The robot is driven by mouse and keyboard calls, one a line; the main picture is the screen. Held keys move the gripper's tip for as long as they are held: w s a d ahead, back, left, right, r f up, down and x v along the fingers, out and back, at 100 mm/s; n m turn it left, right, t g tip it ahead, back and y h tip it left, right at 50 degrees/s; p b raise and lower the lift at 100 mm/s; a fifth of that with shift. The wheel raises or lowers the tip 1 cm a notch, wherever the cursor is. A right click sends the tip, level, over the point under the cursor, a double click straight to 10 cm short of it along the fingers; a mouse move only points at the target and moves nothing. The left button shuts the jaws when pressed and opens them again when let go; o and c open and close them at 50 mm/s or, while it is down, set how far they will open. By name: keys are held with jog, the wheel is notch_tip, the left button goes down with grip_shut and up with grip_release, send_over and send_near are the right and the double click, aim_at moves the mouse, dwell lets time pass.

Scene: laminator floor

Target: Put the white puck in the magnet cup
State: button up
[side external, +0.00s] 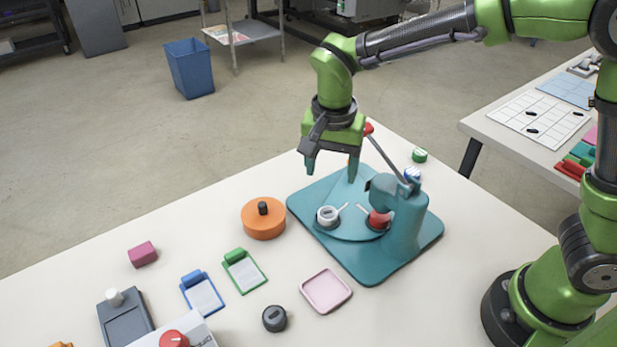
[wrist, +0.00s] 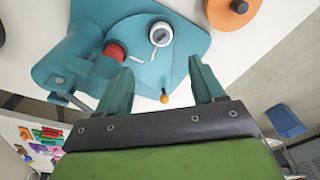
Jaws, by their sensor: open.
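My gripper (side external: 331,172) is open and empty, fingers pointing down above the teal press (side external: 345,258). In the wrist view, my gripper (wrist: 163,75) has its fingertips apart, with teal plate between them. A round white piece with a grey centre (side external: 328,216) sits on the left of the press's swing plate; it also shows in the wrist view (wrist: 160,34). I cannot tell whether this is the white puck, the magnet cup, or one inside the other. A red round piece (side external: 379,219) sits on the plate's right, partly under the press head; it also shows in the wrist view (wrist: 115,51).
The press head (side external: 408,215) and its slanted lever (side external: 385,155) stand right of my gripper. An orange disc with a black knob (side external: 263,222) lies left of the press. Small green-and-white (side external: 420,155) and blue-and-white (side external: 413,174) pieces lie behind. A pink tray (side external: 326,291) is in front.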

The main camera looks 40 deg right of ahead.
jog(key=s+d+r+n+t+y, duration=0.2)
jog(key=s+d+r+n+t, duration=0.4)
jog(key=s+d+r, duration=0.3)
jog(key=s+d, duration=0.3)
jog(key=s, duration=0.2)
jog(key=shift+s+y, duration=0.4)
